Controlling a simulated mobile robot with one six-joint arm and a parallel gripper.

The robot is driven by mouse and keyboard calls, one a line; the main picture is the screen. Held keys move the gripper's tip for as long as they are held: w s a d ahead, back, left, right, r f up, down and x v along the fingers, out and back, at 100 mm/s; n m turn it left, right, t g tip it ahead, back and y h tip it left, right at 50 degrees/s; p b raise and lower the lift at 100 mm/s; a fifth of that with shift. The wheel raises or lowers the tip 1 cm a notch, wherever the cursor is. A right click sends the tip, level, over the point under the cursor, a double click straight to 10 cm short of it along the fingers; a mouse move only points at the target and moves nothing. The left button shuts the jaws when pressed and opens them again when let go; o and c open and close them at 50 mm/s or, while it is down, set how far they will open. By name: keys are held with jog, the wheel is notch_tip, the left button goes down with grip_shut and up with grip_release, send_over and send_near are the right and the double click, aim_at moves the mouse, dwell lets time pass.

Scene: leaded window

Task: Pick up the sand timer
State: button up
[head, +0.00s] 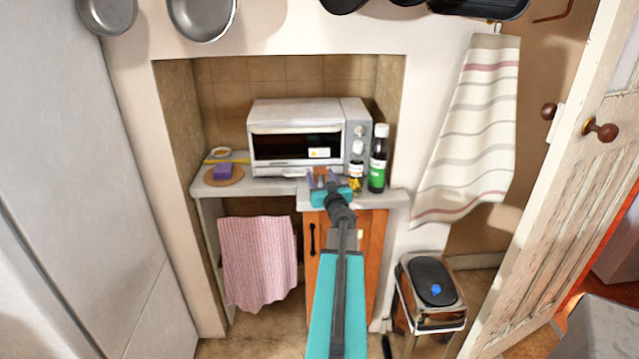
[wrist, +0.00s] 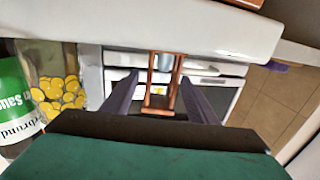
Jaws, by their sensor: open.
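The sand timer (wrist: 162,84) has a copper-coloured frame. In the wrist view it stands between the two purple fingers of my gripper (wrist: 160,90), with a gap visible on both sides. My gripper is open and holds nothing. In the head view the sand timer (head: 320,171) is a small brown shape at the counter's front, before the toaster oven. My gripper (head: 321,184) reaches it from the front there and hides its lower part.
A toaster oven (head: 295,140) stands behind on the counter (head: 275,186). Close on the right are a dark bottle with a green label (head: 378,165) and a glass jar with yellow pieces (wrist: 60,90). A purple sponge (head: 222,171) lies on a round board at the left.

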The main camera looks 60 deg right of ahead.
dwell(0.3)
jog(key=c, duration=1.1)
jog(key=shift+r, duration=0.15)
